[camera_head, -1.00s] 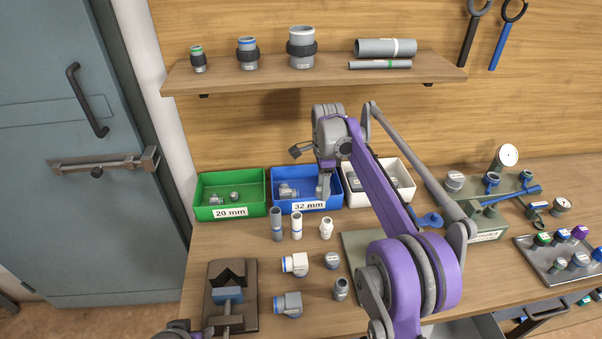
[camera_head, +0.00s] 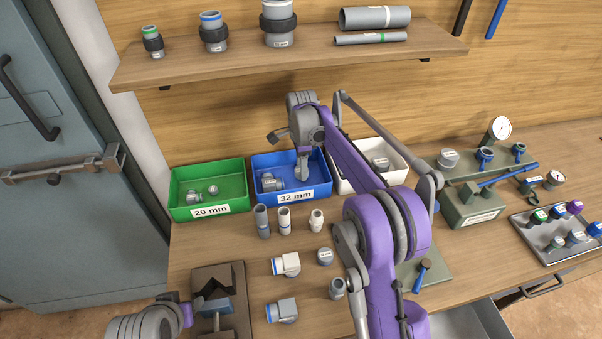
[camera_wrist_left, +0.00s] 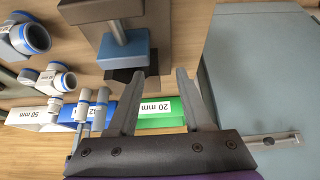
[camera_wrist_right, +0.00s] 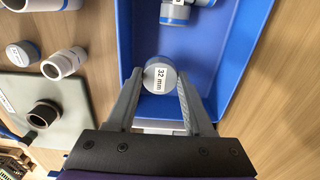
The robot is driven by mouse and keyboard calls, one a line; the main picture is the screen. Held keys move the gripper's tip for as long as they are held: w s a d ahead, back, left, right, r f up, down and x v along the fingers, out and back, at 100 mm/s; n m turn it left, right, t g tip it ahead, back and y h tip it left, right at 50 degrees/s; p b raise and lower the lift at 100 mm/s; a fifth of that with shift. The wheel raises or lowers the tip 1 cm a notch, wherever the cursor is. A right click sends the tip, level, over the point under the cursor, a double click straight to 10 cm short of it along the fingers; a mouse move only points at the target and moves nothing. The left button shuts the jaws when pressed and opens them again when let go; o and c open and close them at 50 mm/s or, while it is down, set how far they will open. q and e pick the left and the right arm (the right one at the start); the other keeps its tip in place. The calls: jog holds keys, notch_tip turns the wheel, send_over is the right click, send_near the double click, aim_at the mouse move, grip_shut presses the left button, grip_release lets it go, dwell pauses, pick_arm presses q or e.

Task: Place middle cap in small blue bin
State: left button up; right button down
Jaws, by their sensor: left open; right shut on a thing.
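The small blue bin (camera_head: 262,198), labelled 32 mm, stands on the bench between a green and a white bin. My right gripper (camera_head: 302,178) is over its inside, right of the bin's middle. In the right wrist view my right gripper (camera_wrist_right: 158,88) is shut on a round grey cap (camera_wrist_right: 160,75) marked 32 mm, held between the fingertips over the blue bin (camera_wrist_right: 225,75). The cap is hard to make out in the head view. Grey fittings (camera_head: 272,182) lie in the bin. My left gripper (camera_wrist_left: 155,85) is open and empty, near the vise.
The green bin (camera_head: 208,208) and white bin (camera_head: 350,183) flank the blue one. Pipe pieces (camera_head: 262,222), elbows (camera_head: 287,264) and another cap (camera_head: 325,257) stand in front. A vise (camera_head: 217,300) is at left. A shelf (camera_head: 290,57) overhangs the back.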

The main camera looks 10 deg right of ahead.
jog(key=shift+f, duration=1.35)
jog(key=shift+f, duration=0.55)
jog(key=shift+f+b, duration=0.1)
jog(key=shift+b, duration=0.2)
jog(key=shift+c, duration=1.4)
grip_release()
